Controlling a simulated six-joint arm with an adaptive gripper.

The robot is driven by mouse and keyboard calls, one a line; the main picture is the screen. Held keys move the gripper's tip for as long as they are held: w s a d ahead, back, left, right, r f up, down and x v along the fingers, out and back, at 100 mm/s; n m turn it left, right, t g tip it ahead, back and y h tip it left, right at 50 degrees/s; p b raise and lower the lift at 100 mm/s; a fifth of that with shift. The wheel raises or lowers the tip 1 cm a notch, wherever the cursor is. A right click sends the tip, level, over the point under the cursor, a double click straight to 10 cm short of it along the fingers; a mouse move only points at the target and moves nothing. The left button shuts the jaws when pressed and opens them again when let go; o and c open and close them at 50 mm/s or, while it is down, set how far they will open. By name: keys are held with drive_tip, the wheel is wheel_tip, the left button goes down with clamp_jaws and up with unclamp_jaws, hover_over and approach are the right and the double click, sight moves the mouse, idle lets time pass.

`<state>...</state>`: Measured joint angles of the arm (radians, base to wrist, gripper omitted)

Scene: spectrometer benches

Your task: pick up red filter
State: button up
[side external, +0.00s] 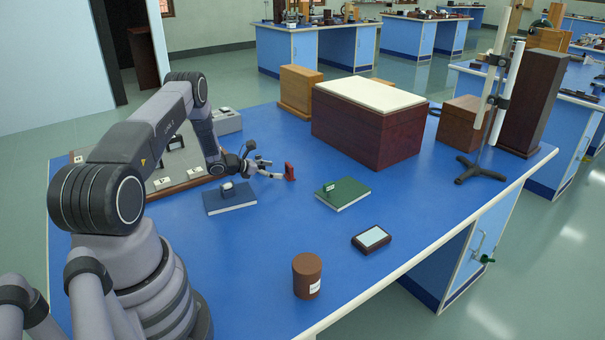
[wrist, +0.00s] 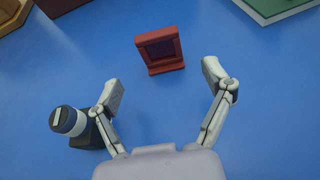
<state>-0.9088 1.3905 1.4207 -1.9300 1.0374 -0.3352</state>
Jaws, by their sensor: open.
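The red filter (side external: 290,171) is a small red frame standing upright on the blue table. In the wrist view the red filter (wrist: 148,58) shows a dark reddish pane on the front and a wider foot. My gripper (side external: 272,169) is low over the table, just left of the filter in the side view. In the wrist view my gripper (wrist: 165,82) is open, with its two fingers spread wide. The filter lies just beyond the fingertips, roughly centred between them, and is not touched. Nothing is between the fingers.
A blue book (side external: 230,202) bearing a small object lies close to my gripper. A green book (side external: 343,194) lies to the right of the filter. A dark-framed pad (side external: 371,239) and a brown jar (side external: 306,275) stand nearer the front. A big dark red box (side external: 365,140) stands behind.

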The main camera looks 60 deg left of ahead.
sight(287, 172)
drive_tip(key=x, duration=0.5)
drive_tip(key=shift+w+d+f, duration=0.1)
drive_tip(key=shift+w+f, duration=0.05)
drive_tip(key=c, duration=1.1)
drive_tip(key=shift+c, duration=0.2)
